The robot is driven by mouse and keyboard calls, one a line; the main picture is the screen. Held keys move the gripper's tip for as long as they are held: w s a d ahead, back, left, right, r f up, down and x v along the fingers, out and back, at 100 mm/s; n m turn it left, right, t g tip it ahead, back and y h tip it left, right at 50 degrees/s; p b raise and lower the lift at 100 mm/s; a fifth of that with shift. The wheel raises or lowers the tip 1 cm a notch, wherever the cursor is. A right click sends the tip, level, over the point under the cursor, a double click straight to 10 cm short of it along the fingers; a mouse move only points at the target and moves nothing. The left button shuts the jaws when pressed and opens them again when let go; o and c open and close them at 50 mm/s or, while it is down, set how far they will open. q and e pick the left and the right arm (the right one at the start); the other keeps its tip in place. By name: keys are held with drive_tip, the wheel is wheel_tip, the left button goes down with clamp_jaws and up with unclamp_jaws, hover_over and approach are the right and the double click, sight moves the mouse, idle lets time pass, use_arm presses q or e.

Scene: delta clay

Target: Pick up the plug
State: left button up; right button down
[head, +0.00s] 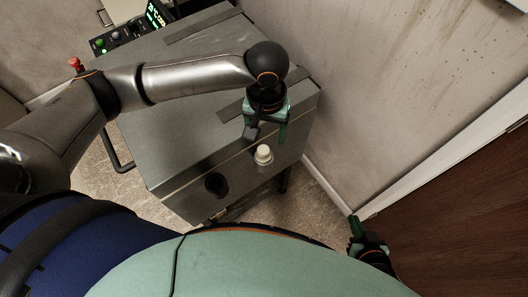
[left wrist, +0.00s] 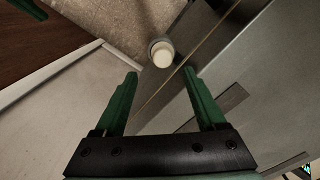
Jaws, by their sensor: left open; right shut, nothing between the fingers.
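A short cream-white round piece, which looks like the plug (head: 263,153), shows at the near side of the grey cabinet (head: 190,115). It also shows in the left wrist view (left wrist: 162,53) with a grey ring around its base. My left gripper (head: 267,135) is open and empty, and points down close to it. In the left wrist view the plug is just beyond the gap between the green fingertips (left wrist: 160,73), not between them. My right gripper (head: 354,228) is shut and empty, low by the brown door.
A black round part (head: 215,183) is on the cabinet's near side, left of the plug. A black handle (head: 117,150) sticks out at the cabinet's left. A box with green display and buttons (head: 125,35) is at the back. The wall (head: 400,90) stands close on the right.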

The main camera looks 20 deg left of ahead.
sight(263, 149)
use_arm(q)
drive_tip(key=f, duration=0.7)
drive_tip(key=shift+s+a+f, duration=0.15)
drive_tip(key=shift+s+a, duration=0.1)
drive_tip(key=shift+c, duration=0.4)
clamp_jaws()
